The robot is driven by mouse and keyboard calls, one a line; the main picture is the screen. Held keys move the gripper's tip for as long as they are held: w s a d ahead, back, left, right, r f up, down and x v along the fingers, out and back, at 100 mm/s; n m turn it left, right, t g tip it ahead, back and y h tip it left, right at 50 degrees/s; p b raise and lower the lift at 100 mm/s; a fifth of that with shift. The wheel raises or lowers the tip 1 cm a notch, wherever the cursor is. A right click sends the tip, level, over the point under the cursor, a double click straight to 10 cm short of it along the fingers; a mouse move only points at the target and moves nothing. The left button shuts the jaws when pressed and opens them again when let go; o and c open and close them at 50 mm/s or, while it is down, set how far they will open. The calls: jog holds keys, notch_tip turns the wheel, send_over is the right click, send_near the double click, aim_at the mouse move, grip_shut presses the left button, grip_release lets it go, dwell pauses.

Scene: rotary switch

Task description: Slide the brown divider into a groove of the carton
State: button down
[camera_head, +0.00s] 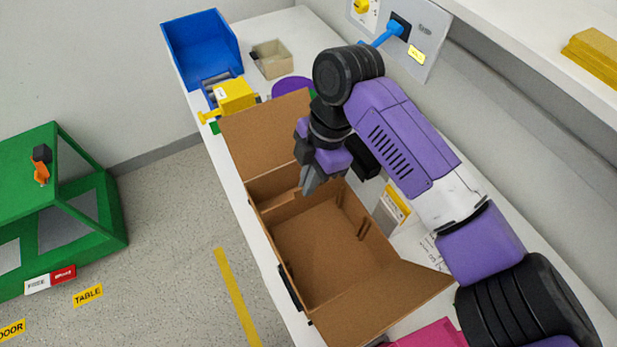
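The open brown carton (318,262) stands on the white table with its flaps spread. Narrow ridges that look like a groove (363,229) show on its right inner wall, and a small dark mark is low on the left wall. A brown strip (282,203) crosses the carton near its far end and looks like the top of the divider; its same colour makes it hard to tell from the carton. My gripper (309,188) points down over the far end of the carton, at this strip. Its fingertips overlap the strip, and I cannot tell whether they hold it.
A blue bin (203,48), a beige box (271,59), a yellow item (235,95) and a purple round object (293,86) lie beyond the carton. A wall panel with a blue handle (383,36) is behind my arm. A pink object (432,337) is at the near edge.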

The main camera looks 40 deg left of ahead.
aim_at(308, 208)
jog(key=shift+w+d+b+x, duration=0.1)
jog(key=shift+w+b+x, duration=0.1)
jog(key=shift+b+x, duration=0.55)
jog(key=shift+w+d+b+x, duration=0.1)
jog(key=shift+w+b+x, duration=0.2)
jog(key=shift+x, duration=0.9)
jog(key=shift+w+d+b+x, duration=0.15)
jog(key=shift+b+x, duration=0.4)
jog(key=shift+x, duration=0.4)
jog(key=shift+a+f, duration=0.1)
jog(key=shift+f, duration=0.15)
jog(key=c, duration=1.6)
grip_release()
jog(key=shift+o, duration=0.2)
jog(key=shift+r, duration=0.15)
jog(key=shift+s+a+r+p+v, duration=0.1)
jog(key=shift+s+p+v, duration=0.2)
jog(key=shift+p+v, duration=0.85)
jog(key=shift+s+a+r+p+v, duration=0.1)
jog(key=shift+s+p+v, duration=0.15)
jog(key=shift+p+v, duration=0.9)
jog(key=shift+s+a+r+p+v, duration=0.25)
jog(key=shift+p+v, duration=0.45)
jog(key=shift+v, duration=0.8)
jog(key=shift+d+f, duration=0.1)
jog(key=shift+f, duration=0.1)
jog(key=shift+s, duration=0.1)
